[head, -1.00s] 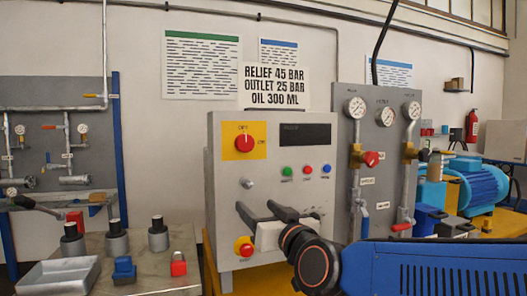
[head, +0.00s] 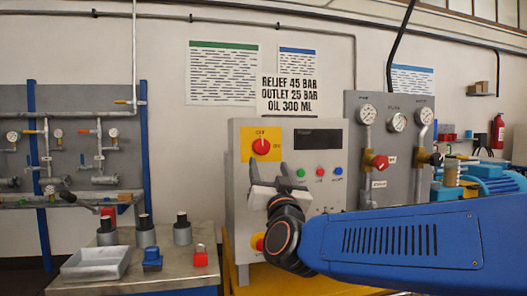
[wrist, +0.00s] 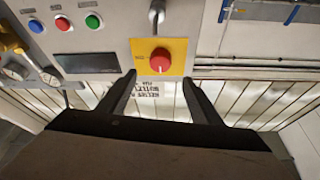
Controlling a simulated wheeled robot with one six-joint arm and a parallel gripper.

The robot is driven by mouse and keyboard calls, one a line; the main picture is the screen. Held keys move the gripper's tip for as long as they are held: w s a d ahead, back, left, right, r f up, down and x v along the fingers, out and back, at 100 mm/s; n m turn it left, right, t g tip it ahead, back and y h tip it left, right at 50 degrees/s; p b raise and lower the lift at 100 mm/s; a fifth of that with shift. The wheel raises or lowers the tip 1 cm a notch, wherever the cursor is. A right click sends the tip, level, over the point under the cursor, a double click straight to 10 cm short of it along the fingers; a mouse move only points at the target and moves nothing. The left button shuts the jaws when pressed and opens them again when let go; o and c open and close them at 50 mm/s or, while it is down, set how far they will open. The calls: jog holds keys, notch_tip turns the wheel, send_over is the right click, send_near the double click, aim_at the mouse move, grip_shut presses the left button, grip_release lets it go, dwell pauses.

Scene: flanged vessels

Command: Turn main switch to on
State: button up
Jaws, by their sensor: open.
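The main switch (head: 262,146) is a red round knob on a yellow square plate, at the upper left of the grey control box (head: 237,200). In the wrist view the red knob (wrist: 160,60) sits just beyond and between the fingertips. My gripper (head: 268,172) is open and empty, with its fingers pointing up just below the yellow plate in the head view. In the wrist view my gripper (wrist: 158,78) has its two dark fingers spread on either side of the knob's line. I cannot tell whether they touch the panel. The knob's exact setting is too small to read.
Green (head: 301,172), red and blue buttons sit right of the switch under a dark display (head: 318,137). A red-yellow emergency knob (head: 257,242) is partly behind my arm. A gauge panel (head: 354,150) stands at right; a bench with a tray (head: 92,263) is at left.

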aim_at(262, 148)
jog(key=x, duration=1)
jog(key=shift+w+a+r, duration=0.1)
jog(key=shift+w, duration=0.25)
jog(key=shift+c, duration=0.7)
jog(key=c, duration=0.9)
